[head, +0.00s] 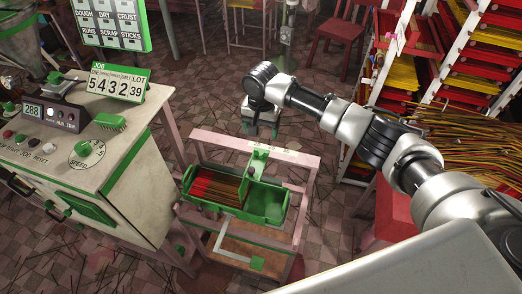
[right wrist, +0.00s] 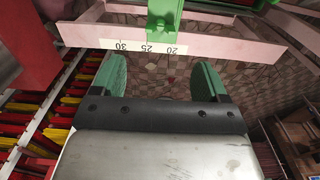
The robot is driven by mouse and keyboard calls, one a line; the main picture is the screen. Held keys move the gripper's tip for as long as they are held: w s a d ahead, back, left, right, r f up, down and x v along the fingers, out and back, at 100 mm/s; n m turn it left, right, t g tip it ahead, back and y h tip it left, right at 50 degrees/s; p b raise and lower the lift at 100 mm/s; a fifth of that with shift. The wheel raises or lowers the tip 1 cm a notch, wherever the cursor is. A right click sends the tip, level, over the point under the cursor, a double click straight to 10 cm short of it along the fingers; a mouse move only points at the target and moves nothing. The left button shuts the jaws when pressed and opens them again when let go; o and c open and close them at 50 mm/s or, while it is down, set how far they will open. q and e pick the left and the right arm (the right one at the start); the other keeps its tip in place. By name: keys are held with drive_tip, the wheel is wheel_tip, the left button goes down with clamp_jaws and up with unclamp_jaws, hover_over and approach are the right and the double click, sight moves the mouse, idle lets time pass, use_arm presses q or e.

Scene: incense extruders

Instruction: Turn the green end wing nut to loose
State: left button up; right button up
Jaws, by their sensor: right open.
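A green end stop (head: 257,160) with an upright post is fixed on the pale pink frame rail behind the green trough (head: 266,205). Its green bracket also shows at the top of the right wrist view (right wrist: 163,20), above a white scale strip (right wrist: 148,47) marked 20, 25, 30. I cannot clearly make out the wing nut's own shape or angle. My right gripper (head: 260,131) points down just behind the rail. In the right wrist view my right gripper (right wrist: 160,78) is open, with nothing between its green pads; the bracket is beyond them. My left gripper is not in view.
Racks of red and yellow trays (head: 470,75) and a stick pile (head: 470,140) stand right. Sticks litter the tiled floor.

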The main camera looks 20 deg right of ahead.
sight(261, 151)
wheel_tip(261, 151, down, 11)
drive_tip(key=shift+r+p, duration=0.2)
drive_tip(key=shift+p, duration=0.25)
drive_tip(key=c, duration=0.9)
